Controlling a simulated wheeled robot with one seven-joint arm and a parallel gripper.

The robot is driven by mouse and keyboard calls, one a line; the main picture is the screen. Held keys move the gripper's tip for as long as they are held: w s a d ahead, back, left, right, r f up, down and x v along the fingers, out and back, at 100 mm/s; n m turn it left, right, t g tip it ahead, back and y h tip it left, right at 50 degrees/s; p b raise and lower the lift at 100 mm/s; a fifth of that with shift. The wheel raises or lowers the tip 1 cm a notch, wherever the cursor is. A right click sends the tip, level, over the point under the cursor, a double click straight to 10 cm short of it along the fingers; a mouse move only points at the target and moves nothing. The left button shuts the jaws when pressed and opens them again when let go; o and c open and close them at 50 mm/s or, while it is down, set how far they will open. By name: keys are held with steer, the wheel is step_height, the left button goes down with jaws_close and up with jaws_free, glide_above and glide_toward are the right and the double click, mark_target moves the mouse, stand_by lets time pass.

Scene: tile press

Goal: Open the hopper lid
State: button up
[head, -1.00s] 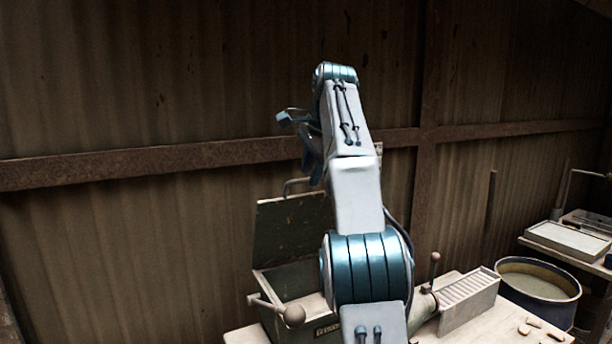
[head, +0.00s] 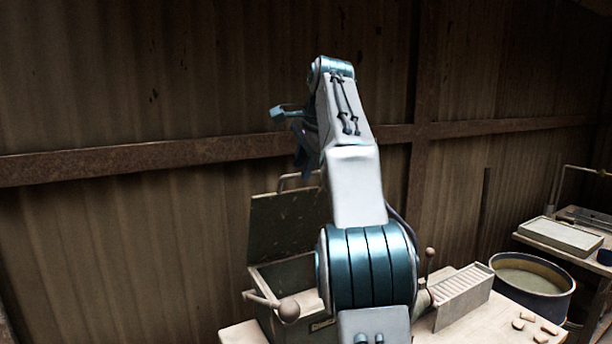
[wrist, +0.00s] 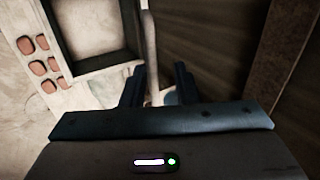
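The hopper (head: 290,275) is a dark green box on the table, partly hidden behind my arm. Its lid (head: 288,225) stands raised at the back, near upright, with a bar handle (head: 284,181) at its top. My gripper (head: 297,148) is above the lid, partly hidden by my own arm. In the wrist view my gripper (wrist: 157,88) has its two fingers apart. A pale thin bar (wrist: 150,50) runs between them with gaps on both sides; I cannot tell whether it is the handle or the lid edge. A dark framed opening (wrist: 95,30) lies beyond.
A ball-ended lever (head: 288,311) sticks out at the hopper's front. A ribbed pale chute (head: 463,294) and small tiles (head: 535,328) are at the right. A round tub (head: 535,283) stands beyond. A corrugated wall (head: 130,240) is close behind.

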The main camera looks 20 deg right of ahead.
steer(key=s+d+t+b, duration=0.2)
steer(key=s+t+b, duration=0.75)
steer(key=s, duration=0.35)
steer(key=shift+y, duration=0.4)
steer(key=p+x, duration=0.1)
steer(key=x, duration=1.2)
steer(key=shift+w+a+f, duration=0.2)
steer(key=shift+w+f, duration=0.05)
steer(key=shift+w, duration=0.1)
steer(key=shift+c, duration=0.4)
jaws_close()
